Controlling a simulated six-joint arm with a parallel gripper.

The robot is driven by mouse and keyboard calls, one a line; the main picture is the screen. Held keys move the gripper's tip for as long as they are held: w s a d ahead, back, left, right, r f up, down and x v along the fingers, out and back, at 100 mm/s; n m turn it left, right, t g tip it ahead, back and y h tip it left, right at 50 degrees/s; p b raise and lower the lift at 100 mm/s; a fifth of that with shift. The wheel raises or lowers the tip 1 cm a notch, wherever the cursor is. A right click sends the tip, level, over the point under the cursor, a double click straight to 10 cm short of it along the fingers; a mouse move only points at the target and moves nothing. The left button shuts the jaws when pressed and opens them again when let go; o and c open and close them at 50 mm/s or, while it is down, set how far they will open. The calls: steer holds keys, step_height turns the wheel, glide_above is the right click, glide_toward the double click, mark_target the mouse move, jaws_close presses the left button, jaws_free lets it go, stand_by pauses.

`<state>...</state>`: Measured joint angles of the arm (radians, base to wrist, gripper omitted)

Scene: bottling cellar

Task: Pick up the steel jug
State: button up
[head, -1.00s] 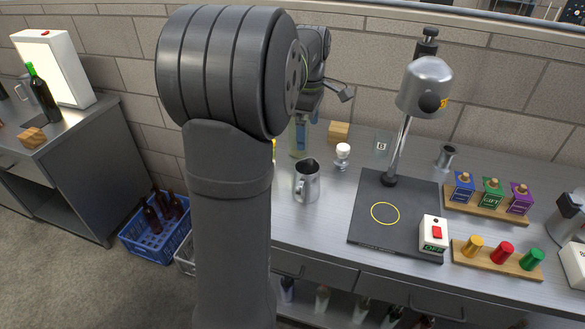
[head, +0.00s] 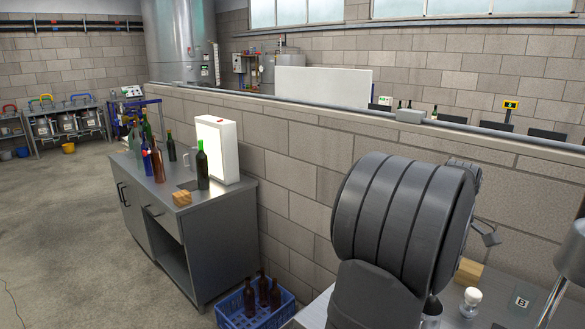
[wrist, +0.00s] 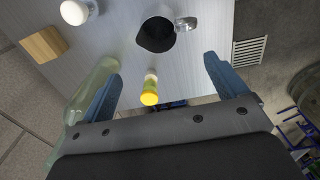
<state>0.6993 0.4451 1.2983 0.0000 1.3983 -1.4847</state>
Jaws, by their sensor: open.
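The steel jug (wrist: 157,34) stands on the bench in the wrist view, its dark open mouth facing the camera and its handle on the right. In the head view only a sliver of the jug (head: 432,312) shows at the lower right, the rest hidden by my arm. My gripper (wrist: 162,68) is open, its two blue fingers apart, with the jug beyond the fingertips and not between them. A yellow-capped bottle (wrist: 150,88) shows between the fingers in the wrist view.
A pale green glass bottle (wrist: 92,97) is close beside the left finger, and I cannot tell if they touch. A wooden block (wrist: 44,45) and a white-topped stopper (wrist: 75,12) stand near the jug. A side cabinet (head: 222,235) and blue crate (head: 247,318) are left.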

steer(key=c, duration=1.6)
steer(key=s+f+m+t+y, duration=0.2)
steer(key=s+f+m+t, duration=0.2)
steer(key=m, duration=0.6)
steer(key=s+d+f+m+t+y, duration=0.1)
steer(key=s+f+m+t, duration=0.3)
steer(key=m, duration=0.6)
steer(key=s+f+m+t+y, duration=0.3)
steer(key=s+f+m+t, duration=0.1)
steer(key=s+f+m, duration=0.3)
steer(key=shift+s+d+f+m+y, duration=0.1)
steer(key=shift+s+f+m+y, duration=0.1)
steer(key=shift+s+m, duration=0.55)
steer(key=shift+s+d+f+m+y, duration=0.15)
steer(key=shift+s+m, duration=0.3)
steer(key=shift+m, duration=0.5)
steer(key=shift+s+m+t, duration=0.25)
steer(key=shift+m+t, duration=0.25)
steer(key=shift+m, duration=0.1)
steer(key=shift+w, duration=0.1)
steer(key=x, duration=1.1)
steer(key=shift+w+d+f, duration=0.1)
steer(key=shift+w+f, duration=0.05)
steer(key=shift+r+x, duration=0.15)
steer(key=shift+x, duration=1.3)
steer(key=shift+r+x, duration=0.15)
steer(key=shift+x, duration=1.3)
